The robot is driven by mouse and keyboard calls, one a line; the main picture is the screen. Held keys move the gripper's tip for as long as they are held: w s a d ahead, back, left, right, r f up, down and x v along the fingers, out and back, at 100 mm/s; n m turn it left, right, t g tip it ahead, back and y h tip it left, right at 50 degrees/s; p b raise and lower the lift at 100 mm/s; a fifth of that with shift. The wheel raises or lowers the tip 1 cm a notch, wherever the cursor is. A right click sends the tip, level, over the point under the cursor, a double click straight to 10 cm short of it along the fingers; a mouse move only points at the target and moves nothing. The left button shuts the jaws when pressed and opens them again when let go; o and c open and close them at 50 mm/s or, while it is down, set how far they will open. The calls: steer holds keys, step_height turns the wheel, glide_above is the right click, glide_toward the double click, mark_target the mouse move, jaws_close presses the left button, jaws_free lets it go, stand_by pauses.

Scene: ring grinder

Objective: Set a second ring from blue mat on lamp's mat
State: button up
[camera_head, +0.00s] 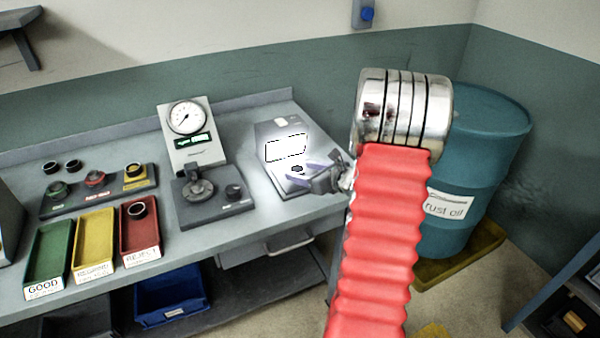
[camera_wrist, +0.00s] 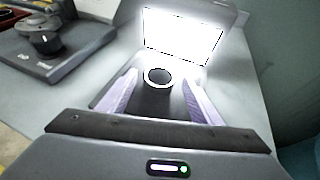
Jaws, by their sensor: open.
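The lamp (camera_head: 286,148) is a bright white panel at the bench's right end; it also glows in the wrist view (camera_wrist: 185,36). A dark ring (camera_wrist: 158,77) lies in front of it, on or at the edge of a dark patch (camera_wrist: 155,103) that looks like its mat. The ring shows small in the head view (camera_head: 297,168). My gripper (camera_wrist: 160,80) is open, its pale fingers on either side of the ring with gaps. In the head view my gripper (camera_head: 318,172) is low over the bench's right end. I cannot make out a blue mat.
Green, yellow and red trays (camera_head: 95,242) stand in front; the red one holds a ring. A dial gauge (camera_head: 186,118) stands left of the lamp, a drum (camera_head: 470,170) to the right.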

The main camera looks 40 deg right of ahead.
steer(key=v, duration=1.1)
stand_by(0.4)
steer(key=a+r+n+g+y, duration=0.3)
steer(key=a+n, duration=0.5)
steer(key=a, duration=0.6)
steer(key=a+r+n+g+y, duration=0.3)
steer(key=a+n, duration=0.5)
steer(key=a, duration=0.6)
steer(key=s+a+r+n+g+h, duration=0.1)
steer(key=s+a+n, duration=0.4)
steer(key=n, duration=0.5)
steer(key=s+a+r+n+g+h, duration=0.1)
steer(key=s+a+r+n+h, duration=0.3)
steer(key=s+n, duration=0.3)
steer(key=a+n+h, duration=0.1)
steer(key=n, duration=0.2)
steer(key=shift+s+r, duration=0.35)
